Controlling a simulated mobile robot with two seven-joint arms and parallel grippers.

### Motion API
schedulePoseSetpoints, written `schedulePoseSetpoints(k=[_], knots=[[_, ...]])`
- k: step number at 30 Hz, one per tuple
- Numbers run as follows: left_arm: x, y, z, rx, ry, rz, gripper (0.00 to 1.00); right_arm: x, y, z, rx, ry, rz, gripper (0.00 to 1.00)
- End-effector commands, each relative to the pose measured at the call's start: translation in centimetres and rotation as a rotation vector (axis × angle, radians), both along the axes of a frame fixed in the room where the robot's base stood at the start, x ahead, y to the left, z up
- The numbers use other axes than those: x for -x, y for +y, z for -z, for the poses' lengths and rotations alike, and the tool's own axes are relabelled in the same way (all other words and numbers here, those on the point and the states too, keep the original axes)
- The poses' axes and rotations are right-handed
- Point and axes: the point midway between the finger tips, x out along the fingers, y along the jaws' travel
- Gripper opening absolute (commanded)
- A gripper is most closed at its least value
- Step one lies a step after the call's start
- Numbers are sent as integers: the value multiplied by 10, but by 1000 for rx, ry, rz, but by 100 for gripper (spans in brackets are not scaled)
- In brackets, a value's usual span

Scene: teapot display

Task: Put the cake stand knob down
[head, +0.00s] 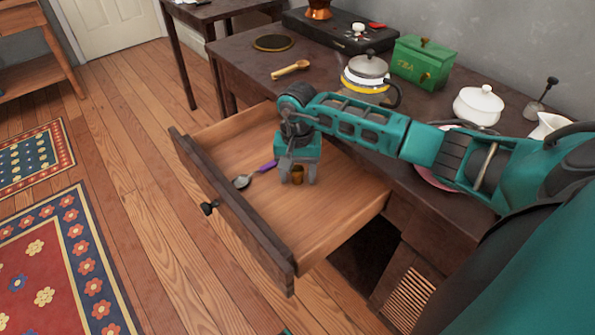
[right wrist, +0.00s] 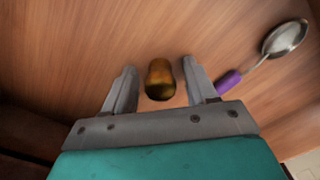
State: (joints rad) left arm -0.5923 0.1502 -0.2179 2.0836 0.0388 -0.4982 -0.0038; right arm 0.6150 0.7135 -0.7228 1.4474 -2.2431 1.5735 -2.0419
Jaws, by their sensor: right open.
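The cake stand knob is a small brown-gold piece (head: 297,175) in the open drawer (head: 325,215). In the right wrist view the knob (right wrist: 159,80) sits between the two fingers, with a gap on each side. It appears to rest on the drawer's wooden floor. My right gripper (head: 298,181) points down into the drawer with its fingers around the knob. The gripper is open, and its fingers (right wrist: 158,70) do not touch the knob. My left gripper is not in view.
A spoon with a purple handle (head: 265,167) lies in the drawer beside my right gripper; its bowl (right wrist: 286,37) shows at right in the wrist view. The drawer front (head: 230,200) stands out from the table. A kettle (head: 368,69), green tea box (head: 423,62) and white pot (head: 478,106) stand on top.

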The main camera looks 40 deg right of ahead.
Motion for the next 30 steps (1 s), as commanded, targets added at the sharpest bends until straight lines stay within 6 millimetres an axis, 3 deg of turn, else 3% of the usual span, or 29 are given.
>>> schedulePoseSetpoints(k=[8,21,30], knots=[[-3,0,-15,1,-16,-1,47,0,1,-13,-1,0,-1,57],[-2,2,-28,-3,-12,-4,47,0,0,-105,2,-2,-1,57],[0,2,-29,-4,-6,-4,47,0,0,-129,0,0,1,57]])
